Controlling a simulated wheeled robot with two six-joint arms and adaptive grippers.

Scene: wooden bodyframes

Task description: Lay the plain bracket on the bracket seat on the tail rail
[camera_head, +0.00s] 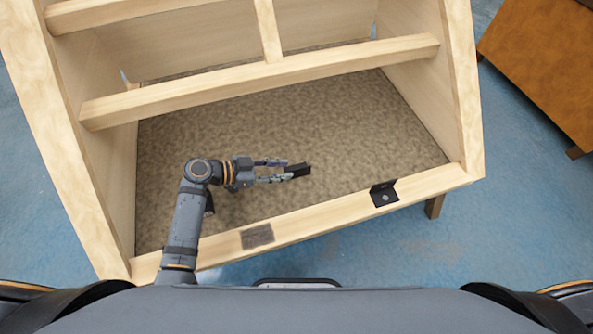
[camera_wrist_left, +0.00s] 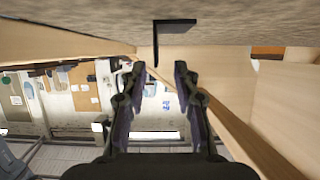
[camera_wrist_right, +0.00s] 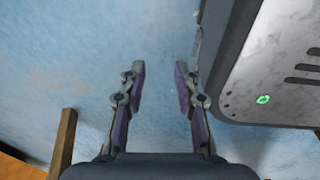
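The plain bracket (camera_head: 299,170) is a small black L-shaped piece on the speckled floor panel inside the wooden frame. My left gripper (camera_head: 287,171) is open just at its left. In the left wrist view the bracket (camera_wrist_left: 176,26) lies just ahead of my left fingertips (camera_wrist_left: 158,70); its upright leg lines up with the gap between the fingers, with no clear contact. The bracket seat (camera_head: 257,236) looks like a dark patch on the near tail rail (camera_head: 320,216). My right gripper (camera_wrist_right: 160,75) is open and empty in the right wrist view, over blue floor.
A second black bracket (camera_head: 384,194) with a light round spot sits on the right part of the tail rail. A wooden crossbar (camera_head: 270,76) spans the frame beyond my left gripper. A brown wooden piece of furniture (camera_head: 540,65) stands at the upper right.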

